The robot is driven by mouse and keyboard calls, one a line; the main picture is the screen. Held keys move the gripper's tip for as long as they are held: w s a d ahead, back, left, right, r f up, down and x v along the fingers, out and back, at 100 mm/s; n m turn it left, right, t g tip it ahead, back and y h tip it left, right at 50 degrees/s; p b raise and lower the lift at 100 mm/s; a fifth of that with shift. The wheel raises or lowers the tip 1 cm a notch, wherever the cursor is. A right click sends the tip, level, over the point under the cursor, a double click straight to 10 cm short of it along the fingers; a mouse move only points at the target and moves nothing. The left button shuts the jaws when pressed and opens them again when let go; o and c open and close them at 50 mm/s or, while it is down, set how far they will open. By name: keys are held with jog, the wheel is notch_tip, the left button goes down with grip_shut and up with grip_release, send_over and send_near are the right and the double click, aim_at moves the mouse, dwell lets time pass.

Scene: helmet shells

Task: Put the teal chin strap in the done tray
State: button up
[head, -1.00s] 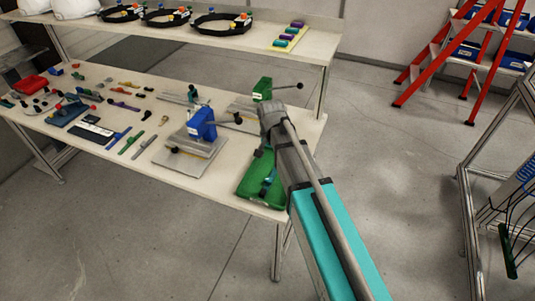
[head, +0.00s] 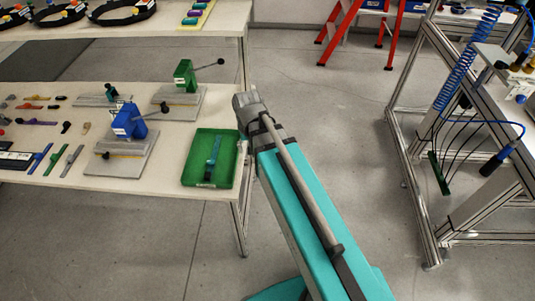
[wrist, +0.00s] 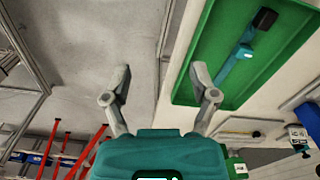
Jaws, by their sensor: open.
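The teal chin strap (head: 213,152) lies inside the green tray (head: 229,174) at the right end of the workbench. The strap has a dark buckle at its near end. In the wrist view the strap (wrist: 236,60) lies along the floor of the green tray (wrist: 196,52), within its walls, with the dark buckle at its far end. My gripper (wrist: 160,88) is open and empty, its two fingers apart, beside the tray. In the head view my arm hides the fingers; its wrist is just right of the tray, past the bench edge.
A blue clamp fixture (head: 128,122) stands left of the tray and a green clamp fixture (head: 184,76) behind it. Loose straps and small parts lie farther left. A metal frame (head: 410,170) with hoses stands right.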

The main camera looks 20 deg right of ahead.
jog(key=s+d+n, duration=0.1)
jog(key=s+d, duration=0.3)
jog(key=shift+s+d, duration=0.3)
jog(key=shift+d, duration=0.05)
dwell(0.9)
